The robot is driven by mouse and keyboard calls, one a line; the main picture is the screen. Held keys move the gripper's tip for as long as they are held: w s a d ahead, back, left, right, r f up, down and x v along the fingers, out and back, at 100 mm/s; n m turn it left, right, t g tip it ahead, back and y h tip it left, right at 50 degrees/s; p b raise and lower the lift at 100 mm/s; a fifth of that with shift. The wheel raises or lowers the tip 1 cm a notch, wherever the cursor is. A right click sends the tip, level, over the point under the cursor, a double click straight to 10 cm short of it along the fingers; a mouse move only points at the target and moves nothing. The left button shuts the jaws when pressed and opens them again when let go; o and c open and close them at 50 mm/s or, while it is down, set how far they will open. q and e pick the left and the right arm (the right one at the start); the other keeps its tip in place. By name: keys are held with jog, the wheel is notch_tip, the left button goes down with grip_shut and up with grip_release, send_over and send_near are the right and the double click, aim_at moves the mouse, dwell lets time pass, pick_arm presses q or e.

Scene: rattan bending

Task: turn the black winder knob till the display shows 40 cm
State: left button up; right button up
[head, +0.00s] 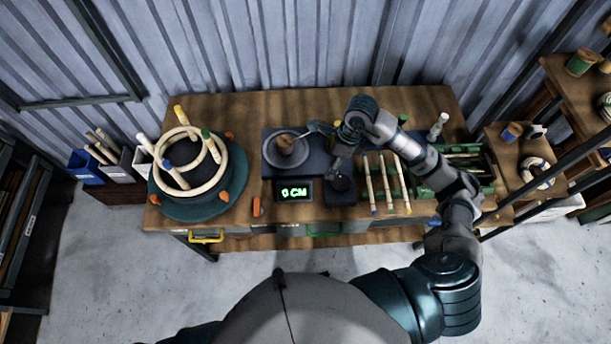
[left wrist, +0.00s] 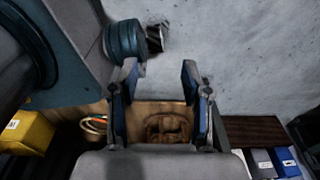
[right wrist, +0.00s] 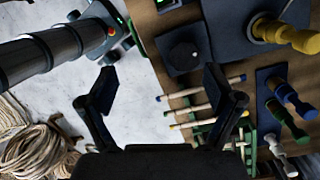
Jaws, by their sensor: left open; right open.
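The black winder knob (head: 341,183) sits on a dark square box at the front middle of the bench. The display (head: 294,192) left of it reads 0 CM in green. My right gripper (head: 324,147) is open and empty above the bench, just behind the knob in the head view. In the right wrist view the knob (right wrist: 183,56) lies beyond the open fingers (right wrist: 160,88), apart from them. My left gripper (left wrist: 161,85) is open and empty in the left wrist view, and it is outside the head view.
A spool plate (head: 273,157) with a wooden post stands behind the display. A round teal jig (head: 190,208) with rattan hoops is at the left. Rattan sticks (head: 385,185) lie right of the knob. A green-edged tray (head: 470,165) is at the far right.

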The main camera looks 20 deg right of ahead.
jog(key=d+r+h, duration=0.1)
jog(key=d+h, duration=0.1)
jog(key=d, duration=0.3)
jog(key=p, duration=0.1)
send_near(344, 183)
jog(key=shift+m+h, duration=0.3)
notch_tip(344, 183, down, 8)
jog(key=shift+w+a+f, duration=0.1)
jog(key=shift+a, duration=0.05)
jog(key=shift+a+f, duration=0.1)
jog(key=shift+f, duration=0.3)
pick_arm(q)
jog(key=shift+s+a+r, duration=0.1)
jog(key=shift+s+a, duration=0.05)
jog(key=shift+s, duration=0.35)
jog(key=shift+s+a+r, duration=0.1)
jog(key=shift+s, duration=0.35)
pick_arm(e)
jog(key=c, duration=1.1)
